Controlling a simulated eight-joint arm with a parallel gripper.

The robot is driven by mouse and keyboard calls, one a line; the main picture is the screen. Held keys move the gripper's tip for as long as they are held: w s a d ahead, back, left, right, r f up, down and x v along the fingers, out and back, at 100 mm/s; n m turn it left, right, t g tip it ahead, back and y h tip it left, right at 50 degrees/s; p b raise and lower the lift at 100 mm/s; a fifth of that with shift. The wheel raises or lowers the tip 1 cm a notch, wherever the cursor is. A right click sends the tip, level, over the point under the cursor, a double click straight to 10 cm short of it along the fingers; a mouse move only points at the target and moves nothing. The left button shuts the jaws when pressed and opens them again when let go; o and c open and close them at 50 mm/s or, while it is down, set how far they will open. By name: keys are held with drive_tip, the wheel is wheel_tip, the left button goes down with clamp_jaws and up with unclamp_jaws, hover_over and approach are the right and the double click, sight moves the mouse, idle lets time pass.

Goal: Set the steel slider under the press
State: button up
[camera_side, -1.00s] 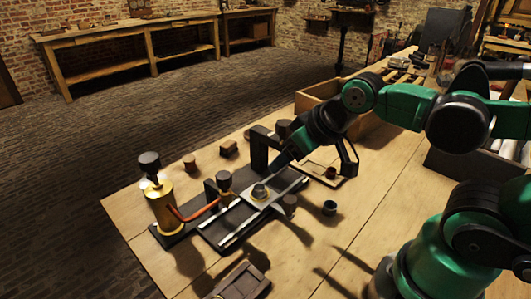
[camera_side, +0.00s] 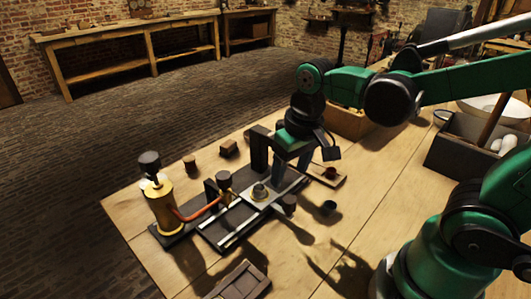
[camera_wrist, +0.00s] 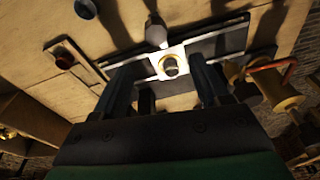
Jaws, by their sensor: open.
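The steel slider (camera_side: 257,193) is a pale plate with a round metal piece on top, sitting on the dark rail track (camera_side: 228,224). In the wrist view the slider (camera_wrist: 171,66) shows between my two fingers, beyond their tips. The press (camera_side: 224,182), with a dark frame and brass-coloured head, stands over the track to the left of the slider.
A red hose (camera_side: 200,211) joins the press to a brass cylinder (camera_side: 161,208) at the left. A black upright frame (camera_side: 258,150) stands behind my gripper.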

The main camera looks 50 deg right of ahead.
sight(290, 199)
drive_tip(key=shift+s+f+m+g, duration=0.1)
drive_tip(key=shift+f+m+g, duration=0.2)
drive_tip(key=shift+f+g, duration=0.45)
drive_tip(key=shift+f, duration=2.55)
clamp_jaws()
